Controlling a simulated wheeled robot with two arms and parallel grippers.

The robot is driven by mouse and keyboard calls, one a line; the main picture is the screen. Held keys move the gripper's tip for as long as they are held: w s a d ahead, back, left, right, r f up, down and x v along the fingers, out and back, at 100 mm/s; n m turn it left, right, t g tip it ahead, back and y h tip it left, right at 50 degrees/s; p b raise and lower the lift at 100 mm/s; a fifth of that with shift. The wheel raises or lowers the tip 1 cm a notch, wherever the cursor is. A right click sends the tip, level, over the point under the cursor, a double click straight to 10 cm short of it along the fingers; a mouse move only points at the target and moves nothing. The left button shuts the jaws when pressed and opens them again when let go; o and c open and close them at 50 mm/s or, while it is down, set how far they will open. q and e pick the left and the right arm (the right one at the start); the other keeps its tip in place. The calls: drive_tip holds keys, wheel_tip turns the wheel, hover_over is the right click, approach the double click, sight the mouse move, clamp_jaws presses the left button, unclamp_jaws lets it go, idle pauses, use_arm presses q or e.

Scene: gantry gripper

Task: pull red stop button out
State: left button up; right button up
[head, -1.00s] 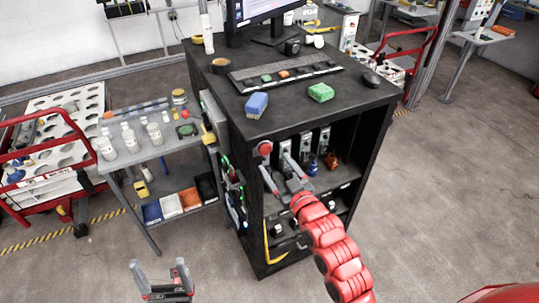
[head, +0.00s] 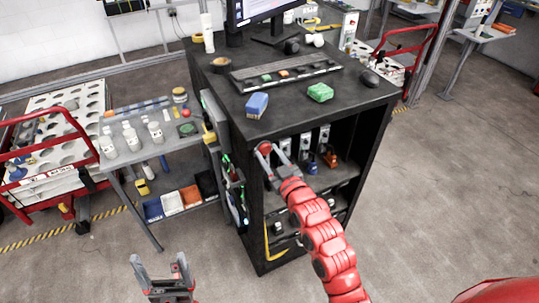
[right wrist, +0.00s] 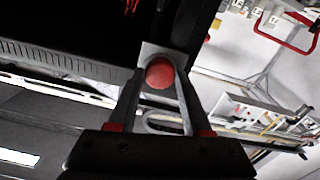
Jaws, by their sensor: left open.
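The red stop button (head: 264,148) is on the upper front left corner of the black cabinet. It also shows in the right wrist view (right wrist: 160,73) as a round red cap on a pale plate. My right gripper (head: 274,150) is at the button, with its fingers apart. In the right wrist view the fingertips stand on either side of the cap, with small gaps that look clear of it. My left gripper (head: 159,260) is open and empty low in the head view, well away from the cabinet.
The black cabinet (head: 320,112) carries a keyboard (head: 283,74), a blue block (head: 257,105) and a green block (head: 320,93). Its open shelves hold small items. A grey side table (head: 165,143) with bottles stands left. Floor on the right is clear.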

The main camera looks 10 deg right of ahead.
clamp_jaws()
idle(0.9)
